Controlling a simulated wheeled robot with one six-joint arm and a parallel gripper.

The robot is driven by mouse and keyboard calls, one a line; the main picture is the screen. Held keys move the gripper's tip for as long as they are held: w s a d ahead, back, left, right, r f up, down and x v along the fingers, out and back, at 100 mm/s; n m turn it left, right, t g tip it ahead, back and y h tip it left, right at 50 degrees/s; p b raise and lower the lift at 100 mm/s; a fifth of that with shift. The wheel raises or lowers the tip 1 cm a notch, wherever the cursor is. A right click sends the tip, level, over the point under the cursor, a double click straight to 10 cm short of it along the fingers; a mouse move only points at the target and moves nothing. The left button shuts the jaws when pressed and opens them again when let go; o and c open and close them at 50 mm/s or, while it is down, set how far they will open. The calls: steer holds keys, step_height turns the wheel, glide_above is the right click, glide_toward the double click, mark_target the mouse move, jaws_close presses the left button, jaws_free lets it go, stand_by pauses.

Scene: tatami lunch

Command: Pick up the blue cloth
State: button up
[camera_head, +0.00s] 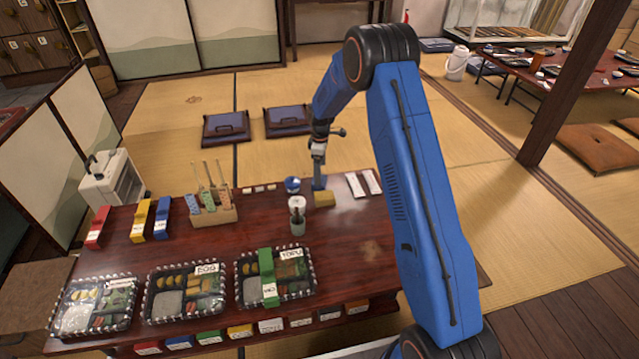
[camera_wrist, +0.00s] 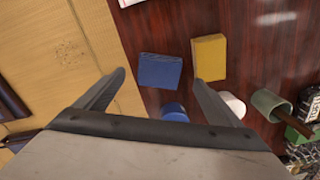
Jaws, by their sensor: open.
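The blue cloth (camera_wrist: 160,71) lies as a folded rectangle on the dark red table, near its edge, in the wrist view. In the head view it shows as a blue patch (camera_head: 319,184) just below my gripper. My gripper (camera_wrist: 158,82) is open and empty. In the wrist view its two fingertips are apart, one to each side of the cloth's lower end in the picture. The height between fingertips and cloth is hard to tell. A yellow folded cloth or sponge (camera_wrist: 209,57) lies close to the right of the blue cloth.
A blue round object (camera_wrist: 174,112), a white cup (camera_wrist: 233,103) and a green cup (camera_wrist: 270,103) with a brown stick stand near the gripper. White packets (camera_head: 364,184) lie to the right on the table. Lunch trays (camera_head: 188,318) line the front. Tatami lies beyond the table.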

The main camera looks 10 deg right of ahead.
step_height(320, 180, down, 5)
steer(key=shift+w+a+r, duration=0.1)
steer(key=shift+r, duration=0.1)
steer(key=shift+c, duration=0.3)
steer(key=c, duration=1.2)
steer(key=shift+o, duration=0.2)
steer(key=shift+r, duration=0.2)
step_height(320, 180, up, 10)
steer(key=shift+f, duration=0.1)
